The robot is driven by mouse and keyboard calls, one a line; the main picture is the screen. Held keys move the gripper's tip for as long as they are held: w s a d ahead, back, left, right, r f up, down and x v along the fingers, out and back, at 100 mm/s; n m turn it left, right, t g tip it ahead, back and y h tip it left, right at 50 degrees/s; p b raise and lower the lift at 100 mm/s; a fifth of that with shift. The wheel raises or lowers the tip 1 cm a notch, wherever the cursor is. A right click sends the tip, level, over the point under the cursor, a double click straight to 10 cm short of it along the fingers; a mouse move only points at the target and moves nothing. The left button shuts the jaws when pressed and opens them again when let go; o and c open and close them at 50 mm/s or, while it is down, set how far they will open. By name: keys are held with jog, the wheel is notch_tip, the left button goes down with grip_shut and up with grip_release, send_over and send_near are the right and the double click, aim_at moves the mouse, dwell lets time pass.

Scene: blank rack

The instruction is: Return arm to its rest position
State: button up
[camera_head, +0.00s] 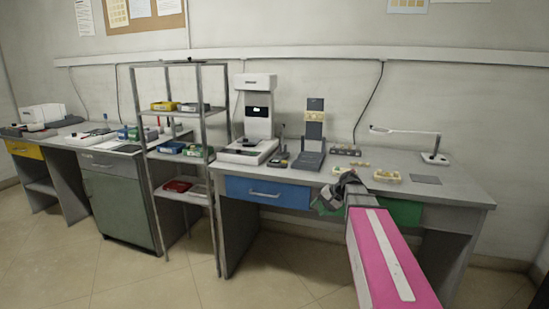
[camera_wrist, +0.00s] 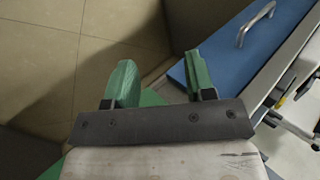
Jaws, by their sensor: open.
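My gripper (camera_wrist: 160,78) shows in the wrist view with its two green fingers spread apart and nothing between them. Bare floor and the blue drawer front lie beyond the fingers. In the head view my arm, with a pink link, reaches in from the lower right. My gripper (camera_head: 328,203) is at its far end, in front of the workbench edge and close to the blue drawer (camera_head: 267,191). The drawer, with a metal handle, also shows in the wrist view (camera_wrist: 232,55) to the right of the fingers.
The grey workbench (camera_head: 460,192) holds a white instrument (camera_head: 259,110), a dark stand (camera_head: 313,135), small trays (camera_head: 387,176) and a desk lamp (camera_head: 434,157). A metal rack (camera_head: 137,110) with coloured boxes stands left. The floor (camera_head: 285,265) in front is clear.

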jog(key=s+f+n+g+h, duration=0.2)
jog(key=s+f+n+h, duration=0.2)
jog(key=s+f, duration=1.1)
jog(key=s+h, duration=0.3)
jog(key=shift+s+d+f+h, duration=0.2)
jog(key=shift+s+f+h, duration=0.1)
jog(key=shift+f, duration=0.1)
